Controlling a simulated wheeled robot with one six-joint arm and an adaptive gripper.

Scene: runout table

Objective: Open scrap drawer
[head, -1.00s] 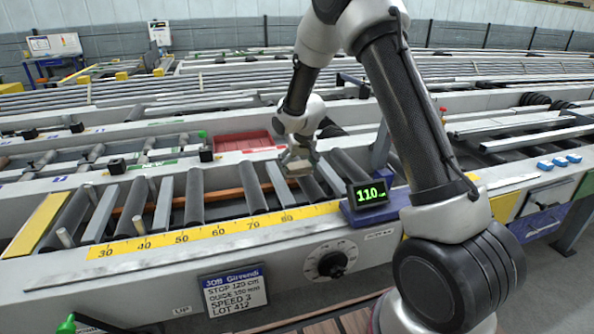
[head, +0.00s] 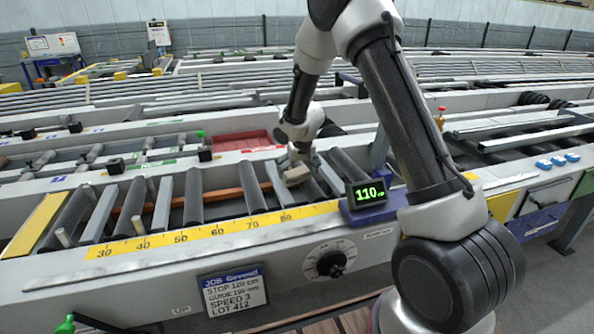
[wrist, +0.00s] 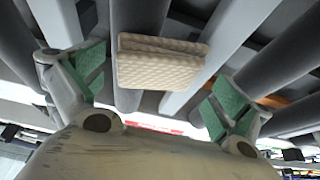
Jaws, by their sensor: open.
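The scrap drawer's label cannot be read. At the right end of the table in the head view, a pale front with a dark handle (head: 546,197) and a blue front (head: 540,224) show, both looking shut. My gripper (head: 302,158) is far to their left, over the rollers. In the wrist view my gripper (wrist: 160,82) is open, its green-padded fingers apart. A beige ribbed block (wrist: 158,63) shows between and beyond them, not gripped; it also shows among the rollers in the head view (head: 296,174).
A display reading 110 (head: 369,193) stands right of my gripper. A yellow ruler (head: 190,235), a dial (head: 330,263) and a job sign (head: 234,289) are along the front. A red tray (head: 243,142) is behind the rollers. Blue buttons (head: 558,162) are at right.

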